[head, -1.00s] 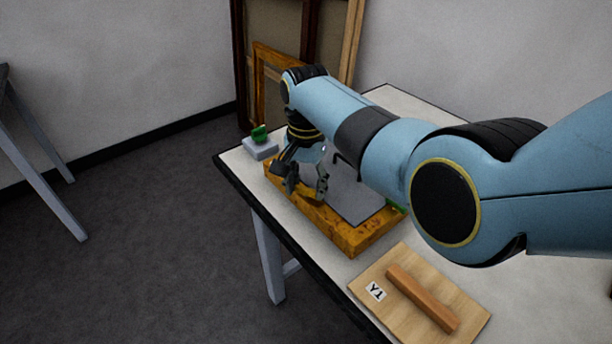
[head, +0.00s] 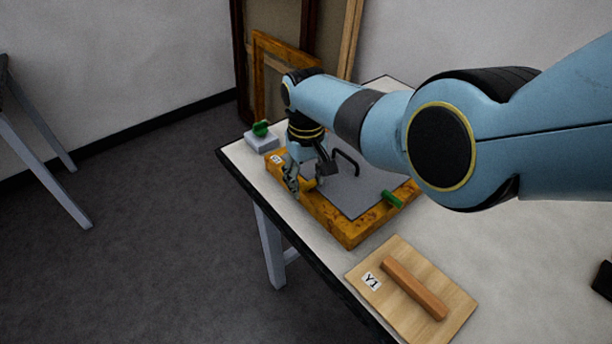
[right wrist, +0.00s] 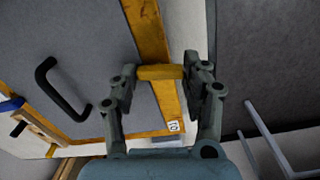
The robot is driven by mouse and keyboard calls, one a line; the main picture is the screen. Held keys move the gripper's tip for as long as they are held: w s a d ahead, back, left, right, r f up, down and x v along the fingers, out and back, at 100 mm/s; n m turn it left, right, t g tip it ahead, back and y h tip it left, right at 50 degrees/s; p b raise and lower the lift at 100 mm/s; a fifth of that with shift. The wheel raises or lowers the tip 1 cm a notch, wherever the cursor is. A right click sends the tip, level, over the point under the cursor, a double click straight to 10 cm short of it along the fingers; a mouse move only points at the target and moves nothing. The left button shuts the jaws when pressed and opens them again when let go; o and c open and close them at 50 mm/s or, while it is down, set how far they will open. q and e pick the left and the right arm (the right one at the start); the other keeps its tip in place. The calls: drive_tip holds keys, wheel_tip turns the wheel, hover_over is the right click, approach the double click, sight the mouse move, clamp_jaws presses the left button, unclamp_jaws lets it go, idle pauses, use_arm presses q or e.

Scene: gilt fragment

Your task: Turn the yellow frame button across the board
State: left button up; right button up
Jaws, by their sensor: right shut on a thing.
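The yellow button (right wrist: 160,72) sits between the fingers of my right gripper (head: 308,182); the right wrist view shows both fingers at its ends. Its left end there reaches over the grey board (right wrist: 75,35), its right part over the gilt frame (right wrist: 150,35). In the head view the button (head: 309,184) is small and partly hidden by the fingers. The frame (head: 345,232) lies flat on the table with the board (head: 350,200) inside it. My right gripper is shut on the button. My left gripper is out of view.
A black handle (head: 346,160) stands up from the board. A green button (head: 392,199) lies at the frame's right side. A grey block (head: 262,142) with a green piece stands behind. A plywood panel (head: 440,312) lies in front.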

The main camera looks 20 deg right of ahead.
sight(306, 183)
drive_tip(key=shift+n, duration=1.1)
drive_tip(key=o, duration=1.2)
drive_tip(key=shift+c, duration=0.2)
wheel_tip(306, 183, up, 12)
